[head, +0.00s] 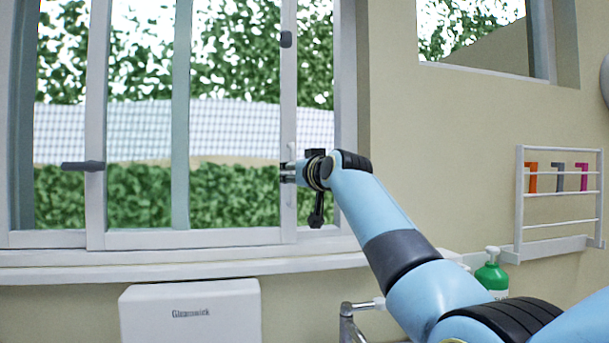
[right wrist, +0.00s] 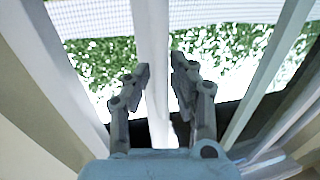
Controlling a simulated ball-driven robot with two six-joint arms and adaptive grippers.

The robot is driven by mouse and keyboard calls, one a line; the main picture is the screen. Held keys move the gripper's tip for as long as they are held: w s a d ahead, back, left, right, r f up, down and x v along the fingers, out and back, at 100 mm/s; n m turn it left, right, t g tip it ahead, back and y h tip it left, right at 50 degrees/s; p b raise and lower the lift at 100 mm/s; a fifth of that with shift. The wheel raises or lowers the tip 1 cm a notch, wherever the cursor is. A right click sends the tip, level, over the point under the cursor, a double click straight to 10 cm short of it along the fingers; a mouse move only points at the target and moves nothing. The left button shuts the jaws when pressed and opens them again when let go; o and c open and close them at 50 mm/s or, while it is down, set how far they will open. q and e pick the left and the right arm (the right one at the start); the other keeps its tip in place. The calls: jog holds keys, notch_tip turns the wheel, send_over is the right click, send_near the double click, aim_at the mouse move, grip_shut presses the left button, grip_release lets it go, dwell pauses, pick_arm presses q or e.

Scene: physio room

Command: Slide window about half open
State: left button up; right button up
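The window (head: 230,237) has a white frame and glass panes with greenery and a pale fence behind. A white upright stile (head: 289,100) of a sash stands right of its middle and carries a small dark fitting (head: 286,39) high up. Another white upright at the left carries a dark grey handle (head: 83,166). My right gripper (head: 287,172) is at the right stile, low on it. In the right wrist view its two fingers (right wrist: 160,68) are apart, one on each side of the white stile (right wrist: 151,30); contact is unclear. My left gripper is out of view.
A white box (head: 190,312) is on the wall below the sill. A green bottle (head: 492,273) and a metal rail (head: 362,306) are near my right arm. A white wall rack (head: 560,224) with coloured items hangs at the right. A second window (head: 487,70) is top right.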

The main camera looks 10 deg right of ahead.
jog(key=s+d, duration=0.2)
jog(key=s, duration=0.9)
jog(key=shift+d+f, duration=0.1)
